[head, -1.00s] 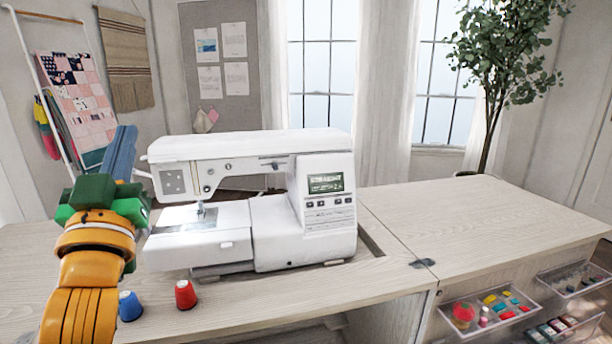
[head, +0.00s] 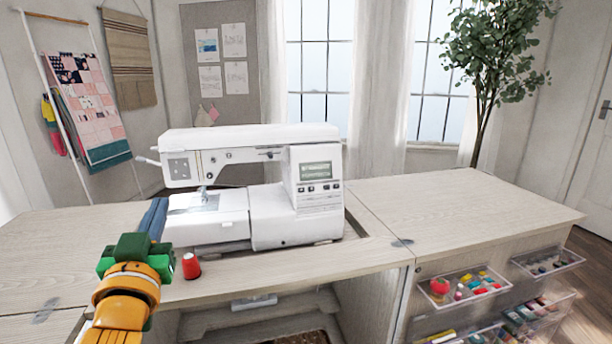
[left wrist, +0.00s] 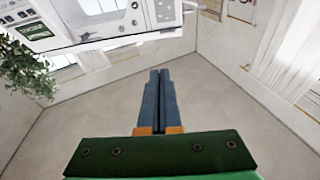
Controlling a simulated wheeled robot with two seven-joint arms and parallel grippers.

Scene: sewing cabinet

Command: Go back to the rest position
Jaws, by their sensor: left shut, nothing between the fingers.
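My left gripper (head: 153,216) is at the left of the head view, over the cabinet top and left of the sewing machine. Its blue fingers are shut together with nothing between them, as the left wrist view (left wrist: 160,100) also shows. The white sewing machine (head: 250,190) stands on the cabinet top (head: 60,240). A red thimble-shaped cup (head: 191,266) stands just right of my left gripper. The blue cup seen before is hidden now, where my arm and gripper are. My right gripper is not in view.
Clear drawers (head: 465,285) with sewing supplies stick out from the cabinet front at the right. The right part of the cabinet top (head: 460,205) is clear. A potted tree (head: 495,60) stands behind it. A quilt ladder (head: 75,110) leans at the back left.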

